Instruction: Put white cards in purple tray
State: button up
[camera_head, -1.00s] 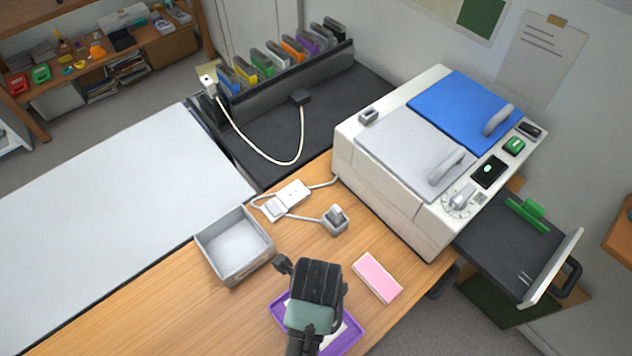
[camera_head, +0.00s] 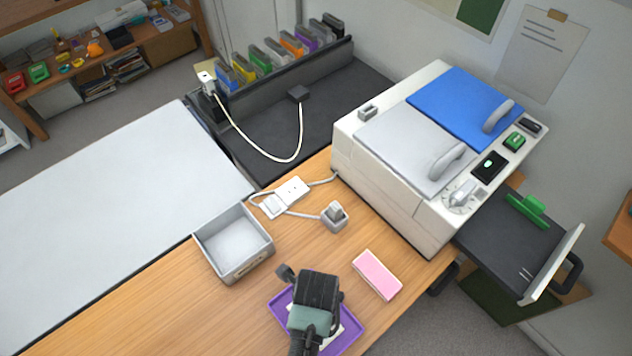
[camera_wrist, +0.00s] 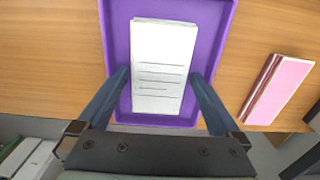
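The purple tray (camera_head: 349,336) lies on the wooden desk under my gripper, and it fills the middle of the wrist view (camera_wrist: 217,20). The white cards (camera_wrist: 163,45) lie as a stack in the tray, with dark printed lines on the top one. In the head view only a white edge of them (camera_head: 327,337) shows beside my gripper. My gripper (camera_wrist: 160,74) is pointed down over the tray with its fingers apart, one at each long side of the stack. A thin gap shows on the left; contact on the right is unclear.
A pink block (camera_head: 377,275) lies on the desk right of the tray. An empty grey tray (camera_head: 235,265) stands at the left. A charger plug (camera_head: 334,216) and white power strip (camera_head: 286,198) lie behind, near the large white machine (camera_head: 385,200). The desk's left front is clear.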

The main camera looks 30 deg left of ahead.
notch_tip(320, 180, up, 12)
jog(key=p, duration=0.1)
jog(key=shift+r, duration=0.2)
dwell(0.3)
jog(key=w+r+n+t+y, duration=0.2)
jog(key=w+r+n+t, duration=0.5)
jog(key=w+r, duration=0.9)
jog(key=w+d+r+n+t, duration=0.1)
jog(key=w+r+n+t, duration=0.15)
jog(key=r, duration=0.45)
jog(key=w+d+r+n+t, duration=0.1)
jog(key=w+r+t, duration=0.3)
jog(key=r, duration=0.3)
jog(key=s+d+r+n+t, duration=0.1)
jog(key=d+r+n+t, duration=0.2)
jog(key=r, duration=0.8)
jog(key=s+d+r+n+t, duration=0.1)
jog(key=r+n+t, duration=0.35)
jog(key=r, duration=0.75)
jog(key=s+d+r+n+t+h, duration=0.1)
jog(key=s+r+n+t, duration=0.1)
jog(key=r, duration=0.4)
jog(key=s+d+r+n+t+h, duration=0.1)
jog(key=s+d+r+n+t, duration=0.1)
jog(key=s+r+t, duration=0.2)
jog(key=s+r, duration=0.3)
jog(key=shift+s, duration=0.25)
jog(key=shift+r, duration=0.1)
